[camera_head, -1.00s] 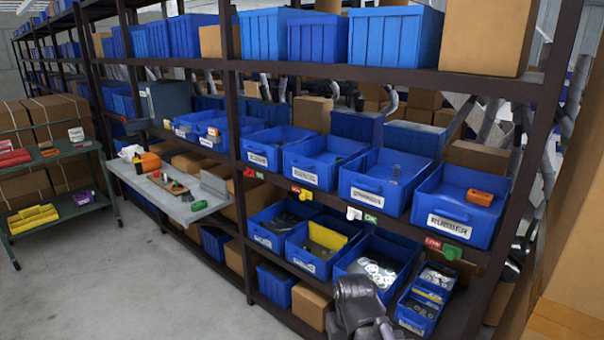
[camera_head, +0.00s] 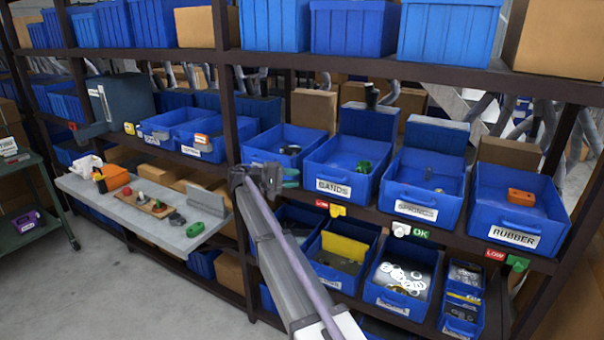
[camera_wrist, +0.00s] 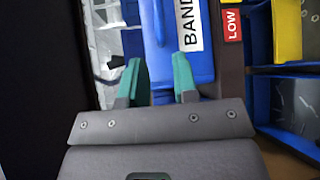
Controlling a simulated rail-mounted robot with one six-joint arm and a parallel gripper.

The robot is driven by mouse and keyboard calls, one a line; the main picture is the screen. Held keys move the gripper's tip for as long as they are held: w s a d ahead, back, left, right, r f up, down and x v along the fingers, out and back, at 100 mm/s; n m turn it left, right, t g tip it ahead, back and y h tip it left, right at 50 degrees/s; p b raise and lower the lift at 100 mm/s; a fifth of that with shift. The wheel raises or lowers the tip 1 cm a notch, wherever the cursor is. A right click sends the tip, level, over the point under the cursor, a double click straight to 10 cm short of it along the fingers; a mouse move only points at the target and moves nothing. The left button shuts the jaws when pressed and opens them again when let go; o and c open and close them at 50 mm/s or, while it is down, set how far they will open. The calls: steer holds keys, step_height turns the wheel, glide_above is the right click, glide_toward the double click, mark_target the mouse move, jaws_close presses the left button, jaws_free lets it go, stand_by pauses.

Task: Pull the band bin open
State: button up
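The band bin (camera_head: 322,176) is a blue open tub with a "BANDS" label, on the middle shelf between another blue bin and the springs bin. A small green item lies inside it. My gripper (camera_head: 290,178) is at the shelf front, by the left side of the band bin. In the wrist view, the teal fingers of my gripper (camera_wrist: 159,82) are spread, with blue plastic between them. The label of the band bin (camera_wrist: 206,65) stands sideways just beyond the fingers. I cannot tell whether the fingers touch the bin.
The springs bin (camera_head: 428,209) and rubber bin (camera_head: 515,238) stand to the right. A red "LOW" tag (camera_wrist: 232,24) is on the shelf edge by the band bin. Lower bins sit below my arm. A grey workboard (camera_head: 150,220) juts out at left, with open floor before it.

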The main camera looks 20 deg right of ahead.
mark_target(326, 178)
steer(key=d, duration=0.3)
steer(key=s+d+f+b, duration=0.1)
steer(key=d, duration=0.3)
steer(key=s+d, duration=0.1)
steer(key=d, duration=0.3)
steer(key=shift+d+f, duration=0.15)
steer(key=shift+d, duration=0.1)
steer(key=shift+c, duration=0.3)
jaws_close()
